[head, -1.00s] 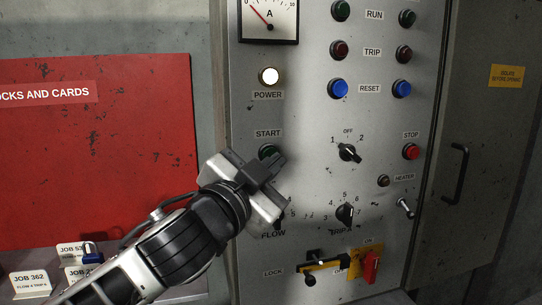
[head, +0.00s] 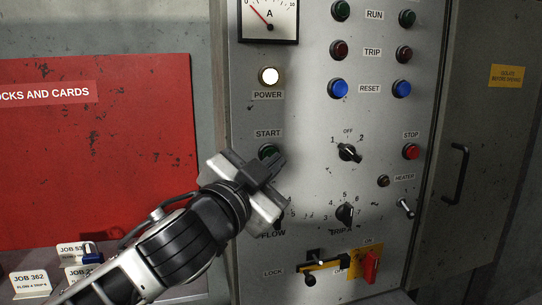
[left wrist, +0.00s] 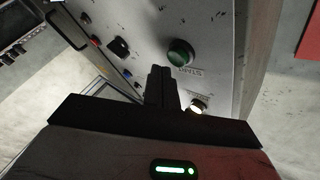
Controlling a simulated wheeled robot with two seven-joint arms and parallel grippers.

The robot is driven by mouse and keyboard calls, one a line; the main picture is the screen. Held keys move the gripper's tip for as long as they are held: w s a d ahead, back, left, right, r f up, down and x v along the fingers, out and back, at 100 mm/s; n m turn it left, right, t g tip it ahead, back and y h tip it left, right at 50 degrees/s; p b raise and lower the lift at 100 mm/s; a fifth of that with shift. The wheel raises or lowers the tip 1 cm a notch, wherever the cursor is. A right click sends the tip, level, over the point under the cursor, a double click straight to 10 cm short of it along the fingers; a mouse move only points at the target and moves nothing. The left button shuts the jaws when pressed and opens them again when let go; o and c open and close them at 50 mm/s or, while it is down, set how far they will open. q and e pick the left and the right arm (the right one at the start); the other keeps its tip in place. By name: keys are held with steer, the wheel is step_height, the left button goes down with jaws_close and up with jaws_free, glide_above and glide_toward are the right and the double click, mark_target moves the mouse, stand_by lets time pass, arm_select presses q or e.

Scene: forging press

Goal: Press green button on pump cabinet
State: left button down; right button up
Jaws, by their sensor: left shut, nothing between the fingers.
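The green START button (head: 268,152) is on the grey pump cabinet (head: 300,110), under its START label and below the lit white POWER lamp (head: 270,76). My left gripper (head: 280,160) is shut and empty. In the head view its fingertips overlap the right edge of the button, so part of it is hidden. In the left wrist view the green button (left wrist: 181,53) shows whole, just beyond and to the right of the shut fingertips (left wrist: 160,70); a gap seems to remain. My right gripper is not in view.
A red STOP button (head: 411,152), blue reset buttons (head: 339,88) and rotary switches (head: 347,153) share the panel. A yellow LOCK plate with a red handle (head: 370,266) is low down. A red board (head: 100,150) and job cards (head: 30,283) are at left.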

arm_select(q)
steer(key=shift+w, duration=0.15)
steer(key=shift+w+a, duration=0.1)
steer(key=shift+w, duration=0.15)
steer(key=shift+w+a, duration=0.2)
steer(key=shift+w, duration=0.25)
stand_by(0.8)
stand_by(0.3)
steer(key=shift+s+d+p, duration=0.3)
steer(key=shift+s+p, duration=0.05)
steer(key=shift+s, duration=0.45)
steer(key=s, duration=0.1)
steer(key=s+d, duration=0.1)
steer(key=s, duration=0.2)
steer(key=shift+s+d+p, duration=0.25)
steer(key=shift+s+p, duration=0.05)
steer(key=shift+s, duration=0.1)
